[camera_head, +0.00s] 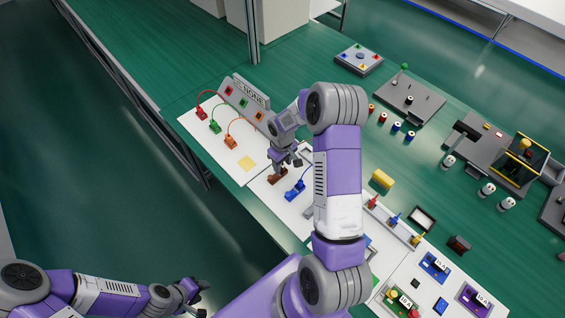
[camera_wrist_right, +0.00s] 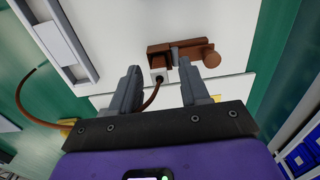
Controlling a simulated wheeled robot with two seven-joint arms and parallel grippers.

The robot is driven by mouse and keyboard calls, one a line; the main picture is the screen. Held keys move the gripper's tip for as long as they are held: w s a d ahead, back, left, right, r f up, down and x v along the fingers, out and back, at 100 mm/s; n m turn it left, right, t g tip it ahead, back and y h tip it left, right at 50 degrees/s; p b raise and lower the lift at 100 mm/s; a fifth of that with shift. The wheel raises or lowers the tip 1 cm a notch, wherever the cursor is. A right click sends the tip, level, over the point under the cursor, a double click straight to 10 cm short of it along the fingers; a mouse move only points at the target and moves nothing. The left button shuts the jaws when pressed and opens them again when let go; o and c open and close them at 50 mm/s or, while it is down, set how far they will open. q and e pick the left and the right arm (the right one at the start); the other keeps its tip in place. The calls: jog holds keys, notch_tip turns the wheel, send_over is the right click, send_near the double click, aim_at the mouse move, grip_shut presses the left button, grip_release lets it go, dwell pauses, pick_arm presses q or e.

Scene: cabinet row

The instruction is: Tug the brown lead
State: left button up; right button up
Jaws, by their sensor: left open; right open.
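The brown lead (camera_head: 276,176) lies on a white board on the green bench. In the right wrist view its brown fixture (camera_wrist_right: 185,51) has a round knob at the right end. A pale plug (camera_wrist_right: 158,76) with a brown cable (camera_wrist_right: 151,98) sits at its left end. Part of the cable is hidden behind my gripper. My right gripper (camera_head: 288,168) is above the lead; in the wrist view its open fingers (camera_wrist_right: 164,84) point toward the fixture, with the plug between them in the picture. I see no grip. My left gripper (camera_head: 203,296) is open and low at left, away from the bench.
A blue lead (camera_head: 295,190) lies just right of the brown one. A panel (camera_head: 240,96) with red, green and orange leads stands at left. A yellow block (camera_head: 382,179), coloured posts and several fixtures fill the right side. My right arm hides part of the bench.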

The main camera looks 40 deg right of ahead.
jog(key=shift+r+p, duration=0.5)
jog(key=shift+r, duration=3.3)
